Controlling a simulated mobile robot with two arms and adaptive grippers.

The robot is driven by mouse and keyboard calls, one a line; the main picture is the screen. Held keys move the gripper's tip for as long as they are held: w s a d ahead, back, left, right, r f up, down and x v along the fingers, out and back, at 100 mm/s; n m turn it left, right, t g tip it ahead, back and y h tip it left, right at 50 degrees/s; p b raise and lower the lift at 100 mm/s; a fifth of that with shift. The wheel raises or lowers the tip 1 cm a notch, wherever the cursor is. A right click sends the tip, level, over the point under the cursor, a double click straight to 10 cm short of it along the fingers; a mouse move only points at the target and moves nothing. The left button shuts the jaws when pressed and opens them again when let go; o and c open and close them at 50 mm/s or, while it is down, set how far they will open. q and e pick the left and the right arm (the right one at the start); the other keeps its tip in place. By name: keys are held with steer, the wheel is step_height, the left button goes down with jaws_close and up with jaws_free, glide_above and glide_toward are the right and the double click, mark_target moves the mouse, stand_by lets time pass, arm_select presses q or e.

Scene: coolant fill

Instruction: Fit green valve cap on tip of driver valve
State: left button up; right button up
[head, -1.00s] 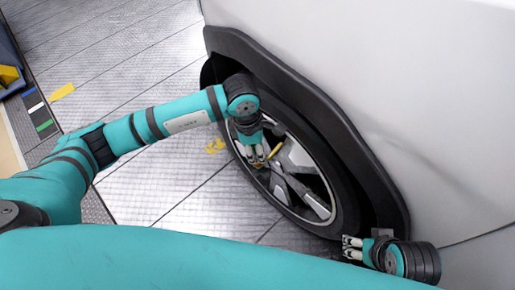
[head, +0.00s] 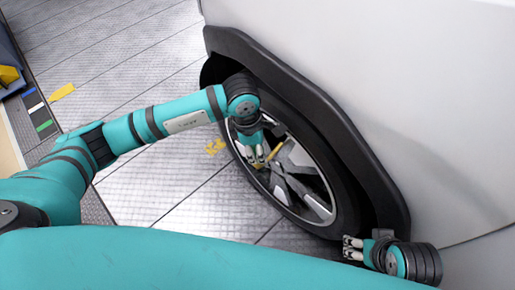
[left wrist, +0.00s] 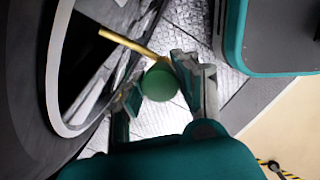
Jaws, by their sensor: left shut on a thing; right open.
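The green valve cap (left wrist: 159,83) is held between the fingers of my left gripper (left wrist: 154,88) in the left wrist view. The gold valve stem (left wrist: 127,43) runs from the wheel towards the cap, and its end meets or passes behind the cap's far side. I cannot tell whether the cap sits on the tip or just touches it. In the head view my left gripper (head: 256,158) is at the wheel's spokes, by the yellow valve, with the cap hidden. My right gripper (head: 350,247) is open and empty near the tire's lower right.
The wheel (head: 300,180) stands under the white car body (head: 400,90) with a dark arch trim (head: 335,110) close around my left wrist. The metal floor (head: 110,50) is clear to the left. Yellow floor marks (head: 62,92) lie there.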

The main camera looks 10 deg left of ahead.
mark_target(353, 209)
arm_select(q)
steer(key=shift+f+b, duration=0.15)
steer(key=shift+b, duration=0.15)
arm_select(e)
steer(key=shift+f, duration=0.3)
arm_select(q)
steer(key=shift+f+b, duration=0.3)
steer(key=shift+f, duration=0.05)
arm_select(e)
steer(key=shift+f, duration=0.3)
arm_select(q)
steer(key=shift+f+b, duration=0.35)
arm_select(e)
steer(key=shift+f, duration=0.35)
arm_select(q)
steer(key=shift+f, duration=0.25)
steer(key=shift+f+b, duration=0.1)
steer(key=shift+b, duration=0.25)
arm_select(e)
steer(key=shift+w+a+r+t, duration=0.2)
steer(key=shift+w+t, duration=0.15)
steer(key=shift+w, duration=0.25)
steer(key=shift+w+a+r+t, duration=0.15)
steer(key=shift+w+t, duration=0.15)
steer(key=shift+w, duration=0.35)
steer(key=shift+w+a+r+t, duration=0.1)
steer(key=shift+w+a+t, duration=0.1)
steer(key=shift+w+t, duration=0.3)
